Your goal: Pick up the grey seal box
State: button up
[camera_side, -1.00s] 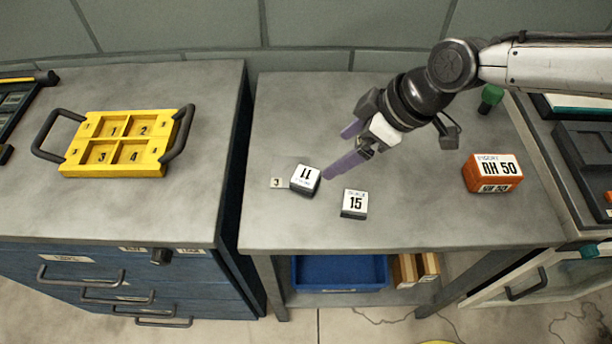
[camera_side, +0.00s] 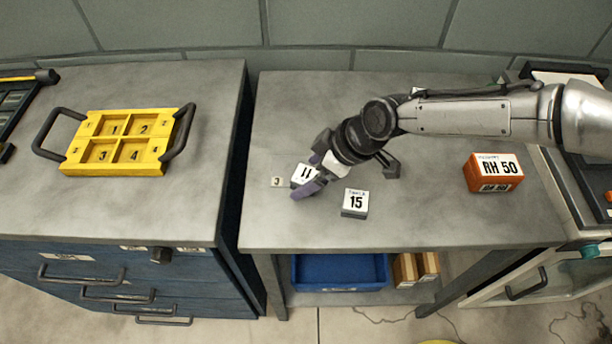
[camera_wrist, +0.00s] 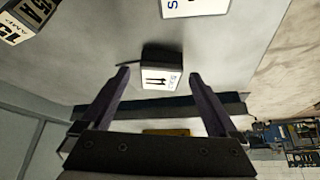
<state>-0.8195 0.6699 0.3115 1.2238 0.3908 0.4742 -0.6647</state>
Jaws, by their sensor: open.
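A small dark grey box with a white top marked 11 (camera_side: 302,173) stands on the right-hand bench, partly hidden by my fingers. In the wrist view this box (camera_wrist: 162,55) appears between the two fingertips, with gaps at both sides; its small blue lettering is too small to read. My gripper (camera_side: 310,180) is open, reaching down from the right; its fingers also show in the wrist view (camera_wrist: 158,76). A second grey box with a white top, marked 15 (camera_side: 353,212), stands just right and nearer the front. The small print does not clearly settle which is the seal box.
An orange box marked RH 50 (camera_side: 494,187) stands at right. Another dark box (camera_wrist: 28,18) shows in the wrist view's corner. A yellow tray (camera_side: 75,160) sits on the left-hand bench, across a gap.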

jog(key=shift+c, duration=0.2)
jog(key=shift+r, duration=0.1)
grip_shut()
